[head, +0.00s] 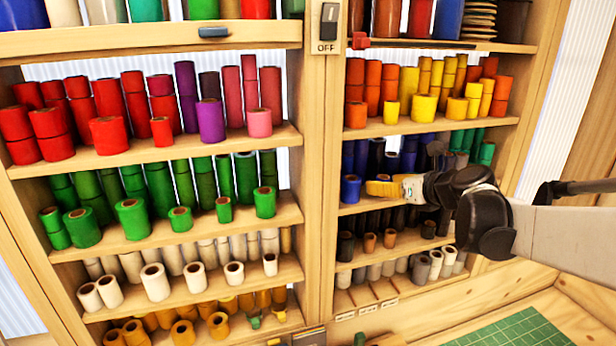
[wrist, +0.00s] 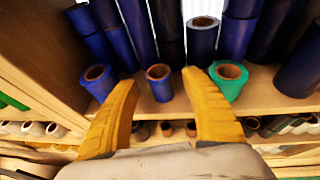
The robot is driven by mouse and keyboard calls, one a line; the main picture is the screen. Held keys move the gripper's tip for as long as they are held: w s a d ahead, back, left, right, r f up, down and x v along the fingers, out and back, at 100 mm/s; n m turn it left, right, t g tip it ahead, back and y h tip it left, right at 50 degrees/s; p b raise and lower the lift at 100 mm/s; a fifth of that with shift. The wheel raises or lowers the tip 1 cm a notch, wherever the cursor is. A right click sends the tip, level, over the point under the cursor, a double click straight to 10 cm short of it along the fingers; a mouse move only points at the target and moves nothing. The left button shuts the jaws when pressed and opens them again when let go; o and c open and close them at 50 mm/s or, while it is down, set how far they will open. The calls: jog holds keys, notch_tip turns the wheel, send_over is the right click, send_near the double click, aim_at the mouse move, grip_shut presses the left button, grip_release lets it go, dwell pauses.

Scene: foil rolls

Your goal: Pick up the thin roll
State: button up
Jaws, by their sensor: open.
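A thin, short blue roll (wrist: 160,86) with a brown core stands upright near the shelf's front edge in the wrist view. My gripper (wrist: 161,84) is open, its two yellow fingers pointing at the shelf with the thin roll in the gap between their tips. Neither finger clearly touches it.
A wider blue roll (wrist: 98,82) stands just left of the left finger, and a teal roll (wrist: 228,79) stands close by the right fingertip. Tall dark blue rolls (wrist: 136,30) stand behind. A wooden side wall (wrist: 40,45) is at left. Shelves of small rolls (head: 390,237) lie below.

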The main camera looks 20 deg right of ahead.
jog(key=shift+x, duration=0.95)
jog(key=shift+s+d, duration=0.1)
jog(key=shift+s, duration=0.05)
jog(key=shift+s+r, duration=0.1)
jog(key=c, duration=1)
jog(key=shift+o, duration=0.2)
